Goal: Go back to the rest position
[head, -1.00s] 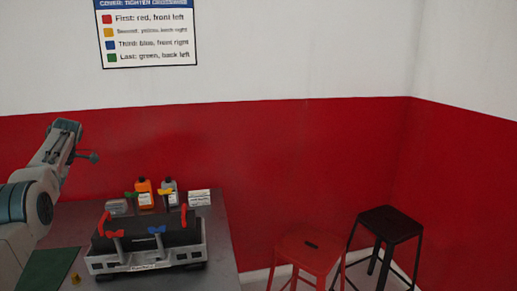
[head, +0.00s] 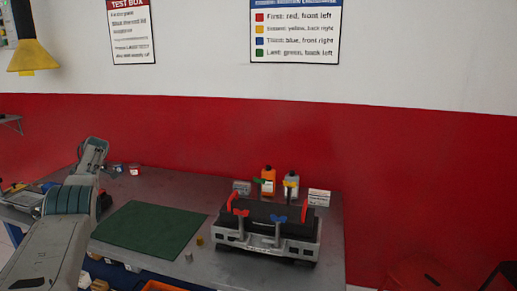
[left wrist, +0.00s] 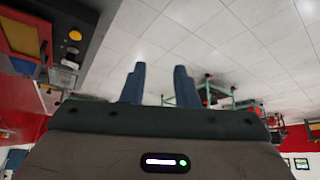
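My left arm comes in from the left in the head view, raised over the left part of the bench; its fingers cannot be made out there. In the left wrist view my left gripper (left wrist: 159,85) shows two blue-grey fingers standing apart with nothing between them. My right gripper is in neither view. The engine trainer (head: 265,253), a dark block on a grey base, stands at the right part of the bench. It has red handles, a blue handle (head: 279,219) at front right and a yellow one at the back. A green handle shows at back left.
The grey bench (head: 180,183) carries a green mat (head: 150,226), with small brass-coloured pieces beside it. An orange bottle (head: 268,180), a grey bottle (head: 291,184) and a white box (head: 319,197) stand behind the trainer. A red stool (head: 412,277) is at lower right.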

